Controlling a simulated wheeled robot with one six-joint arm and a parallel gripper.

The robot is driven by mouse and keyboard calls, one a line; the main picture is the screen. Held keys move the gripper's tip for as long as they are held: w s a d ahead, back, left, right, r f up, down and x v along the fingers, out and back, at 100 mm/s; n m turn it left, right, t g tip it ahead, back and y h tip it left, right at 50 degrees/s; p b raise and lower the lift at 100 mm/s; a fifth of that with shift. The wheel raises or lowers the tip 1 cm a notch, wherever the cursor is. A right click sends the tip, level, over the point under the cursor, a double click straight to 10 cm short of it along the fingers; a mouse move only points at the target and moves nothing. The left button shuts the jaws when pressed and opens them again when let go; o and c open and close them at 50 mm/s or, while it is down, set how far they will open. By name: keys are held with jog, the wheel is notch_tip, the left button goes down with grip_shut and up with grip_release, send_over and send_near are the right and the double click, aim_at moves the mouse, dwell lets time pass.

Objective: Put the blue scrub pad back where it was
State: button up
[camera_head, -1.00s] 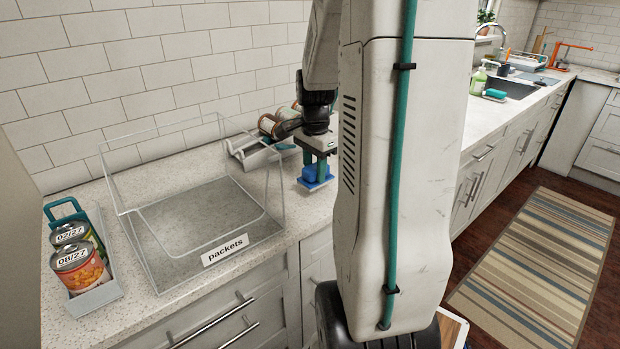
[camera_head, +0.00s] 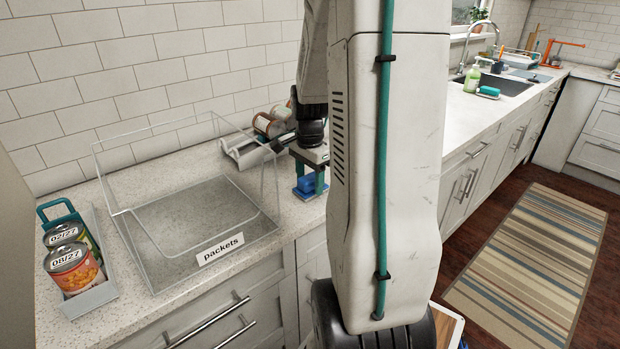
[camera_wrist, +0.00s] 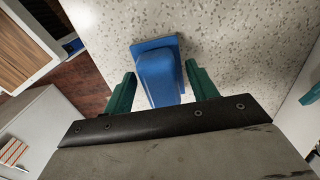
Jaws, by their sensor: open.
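The blue scrub pad (camera_head: 306,184), a flat blue base with a raised blue grip, is on the speckled counter right of the clear box, near the front edge. In the wrist view the pad (camera_wrist: 158,75) lies between the two green fingers, with its flat end beyond the fingertips. My gripper (camera_head: 309,180) points down over it. In the wrist view my gripper (camera_wrist: 160,88) is open, with a finger on each side of the grip and a visible gap on both sides. The arm hides part of the counter to the right.
A clear box (camera_head: 200,262) labelled "packets" stands left of the pad. A tray with dated cans (camera_head: 72,266) is further left. Jars and a grey holder (camera_head: 245,150) stand behind, close to the gripper. A teal sponge (camera_head: 488,91) lies by the sink.

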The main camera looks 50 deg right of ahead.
aim_at(310, 177)
notch_tip(310, 177, up, 12)
jog(key=shift+r, duration=0.2)
dwell(0.4)
